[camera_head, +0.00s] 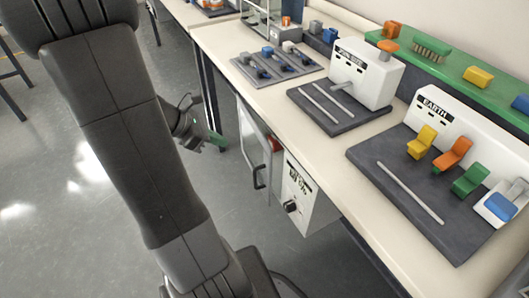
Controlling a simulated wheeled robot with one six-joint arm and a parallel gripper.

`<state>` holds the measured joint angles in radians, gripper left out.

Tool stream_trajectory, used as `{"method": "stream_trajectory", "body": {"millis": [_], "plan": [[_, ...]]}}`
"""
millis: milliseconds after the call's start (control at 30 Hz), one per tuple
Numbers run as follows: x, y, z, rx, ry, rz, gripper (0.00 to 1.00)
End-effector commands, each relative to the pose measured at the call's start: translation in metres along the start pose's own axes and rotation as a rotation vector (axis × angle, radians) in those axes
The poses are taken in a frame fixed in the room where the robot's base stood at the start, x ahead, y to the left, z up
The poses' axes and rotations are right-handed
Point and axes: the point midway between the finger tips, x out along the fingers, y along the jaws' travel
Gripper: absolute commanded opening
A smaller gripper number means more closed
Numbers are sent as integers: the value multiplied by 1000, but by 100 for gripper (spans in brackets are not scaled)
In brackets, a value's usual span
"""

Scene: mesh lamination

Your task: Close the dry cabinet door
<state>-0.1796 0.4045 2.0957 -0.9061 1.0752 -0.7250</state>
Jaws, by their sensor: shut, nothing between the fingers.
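The dry cabinet (303,198) stands under the bench, with a white front, a dark label and a black knob. Its framed door (246,133) is beside that front, with a black handle (259,177) near its right edge. I cannot tell from this view whether the door stands ajar or is flush. My gripper (216,141) is at the left of the door, over the floor. It is small in view, with green at its tip, looks shut, and holds nothing. It appears apart from the door and the handle, though depth is hard to judge.
The bench top (262,98) overhangs the cabinet. Open grey floor (60,180) lies left.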

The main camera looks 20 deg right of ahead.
Motion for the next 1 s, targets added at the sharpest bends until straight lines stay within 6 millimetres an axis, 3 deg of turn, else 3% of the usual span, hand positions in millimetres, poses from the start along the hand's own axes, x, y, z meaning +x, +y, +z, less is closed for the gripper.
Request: {"method": "stream_trajectory", "body": {"millis": [167,600,1000], "plan": [[23,-1,-1,2,0,-4,0],[104,-2,-2,1,2,-6,0],[125,-1,26,0,2,-2,0]]}}
